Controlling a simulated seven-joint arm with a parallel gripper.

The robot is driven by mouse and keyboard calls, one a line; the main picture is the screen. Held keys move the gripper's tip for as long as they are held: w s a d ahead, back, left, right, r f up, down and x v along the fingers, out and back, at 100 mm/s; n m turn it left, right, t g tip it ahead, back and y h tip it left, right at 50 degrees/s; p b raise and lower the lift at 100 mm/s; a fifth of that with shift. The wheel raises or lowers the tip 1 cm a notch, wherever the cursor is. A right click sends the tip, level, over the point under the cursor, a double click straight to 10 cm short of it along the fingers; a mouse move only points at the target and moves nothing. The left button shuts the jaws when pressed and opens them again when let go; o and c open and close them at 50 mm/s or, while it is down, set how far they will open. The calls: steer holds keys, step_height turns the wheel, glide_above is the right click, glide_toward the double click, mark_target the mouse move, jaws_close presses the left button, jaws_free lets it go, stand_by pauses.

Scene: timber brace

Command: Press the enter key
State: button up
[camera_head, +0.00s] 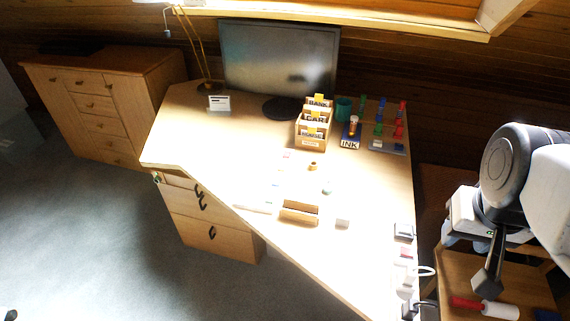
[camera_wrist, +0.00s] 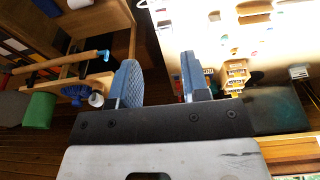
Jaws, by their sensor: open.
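No enter key can be made out in either view. Strong light washes out the front part of the desk (camera_head: 215,160). A thin pale flat thing (camera_head: 253,207) lies near its front edge, left of a brown wooden tray (camera_head: 299,212); I cannot tell whether it is a keyboard. My gripper (camera_wrist: 158,84) is open in the wrist view, its two blue-grey fingers wide apart with nothing between them. In the head view my arm end is at the right, beyond the desk's right edge and apart from the desktop.
A monitor (camera_head: 280,62) stands at the desk's back. A labelled wooden sorter (camera_head: 311,130), a teal cup (camera_head: 344,108), an ink pad (camera_head: 350,138) and coloured stamps stand right of it. A side table (camera_head: 465,280) with a red-and-white roller (camera_head: 487,307) is below my arm.

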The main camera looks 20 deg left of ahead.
stand_by(0.4)
jaws_close()
stand_by(1.6)
